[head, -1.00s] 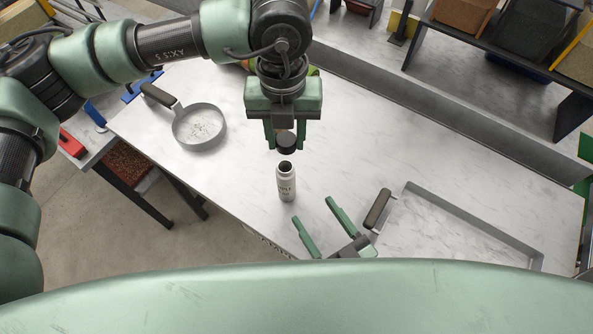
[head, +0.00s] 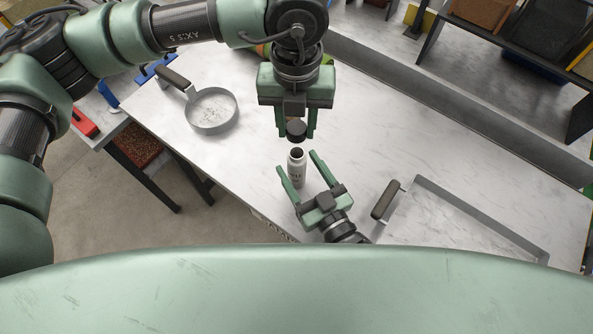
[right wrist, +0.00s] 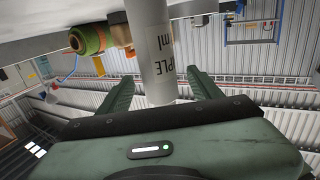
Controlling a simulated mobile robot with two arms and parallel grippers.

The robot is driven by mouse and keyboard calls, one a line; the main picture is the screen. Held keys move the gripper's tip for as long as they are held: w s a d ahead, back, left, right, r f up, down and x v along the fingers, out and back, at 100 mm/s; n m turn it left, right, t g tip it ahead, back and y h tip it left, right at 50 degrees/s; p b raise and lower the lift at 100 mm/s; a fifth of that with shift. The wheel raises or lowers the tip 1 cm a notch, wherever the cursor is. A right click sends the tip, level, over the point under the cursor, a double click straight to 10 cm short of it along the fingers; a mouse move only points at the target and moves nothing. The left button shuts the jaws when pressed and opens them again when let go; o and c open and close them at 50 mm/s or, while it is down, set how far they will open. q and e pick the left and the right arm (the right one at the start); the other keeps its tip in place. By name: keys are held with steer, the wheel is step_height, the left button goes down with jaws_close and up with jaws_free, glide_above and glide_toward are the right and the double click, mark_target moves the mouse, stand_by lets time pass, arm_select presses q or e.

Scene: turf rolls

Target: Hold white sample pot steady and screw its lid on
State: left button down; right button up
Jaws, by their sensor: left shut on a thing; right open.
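The white sample pot (head: 297,174) stands upright on the table, its dark mouth open at the top. It also shows in the right wrist view (right wrist: 153,50), with dark lettering on its side. My left gripper (head: 296,130) is shut on the black lid (head: 296,132) and holds it just above the pot's mouth, apart from it. My right gripper (head: 298,170) is open, with a finger on either side of the pot. In the right wrist view the pot stands between the spread fingers (right wrist: 157,88); I cannot see either finger touching it.
A green roll (right wrist: 87,38) shows in the right wrist view. The table's middle right is clear.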

steer(key=shift+x, duration=0.9)
jaws_close()
arm_select(q)
glide_above(297, 158)
steer(key=shift+f, duration=2.5)
steer(key=shift+f, duration=0.85)
steer(key=shift+f, duration=0.6)
